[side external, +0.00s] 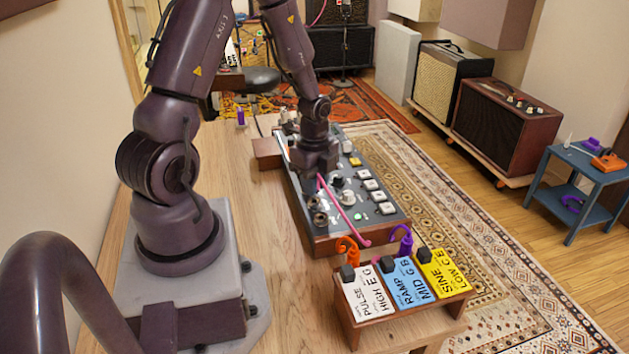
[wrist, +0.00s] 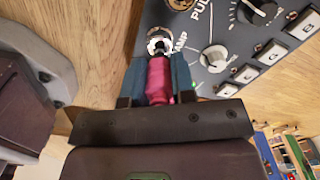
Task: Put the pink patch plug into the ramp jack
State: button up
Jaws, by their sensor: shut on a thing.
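My gripper (side external: 316,172) is shut on the pink patch plug, low over the synth panel (side external: 378,212). In the wrist view the pink plug (wrist: 159,80) sits between the two fingers of my gripper (wrist: 158,78). Its front end meets or overlaps the silver ramp jack (wrist: 160,38), beside lettering that reads "AMP". I cannot tell whether the tip is inside the jack or just in front of it. In the side view the fingers mostly hide the plug, and its pink cable (side external: 338,204) trails toward the panel's near edge.
Another jack (wrist: 181,4) lies by the "PUL" lettering, close to the ramp jack. Knobs (wrist: 213,58) and white keys (wrist: 246,74) are to the right. A wooden rack (side external: 405,310) with labelled pedals and orange and purple cables stands in front of the panel.

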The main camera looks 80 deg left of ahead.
jog(key=shift+f, duration=1.05)
dwell(1.1)
jog(key=o, duration=1.4)
jog(key=shift+r, duration=3.5)
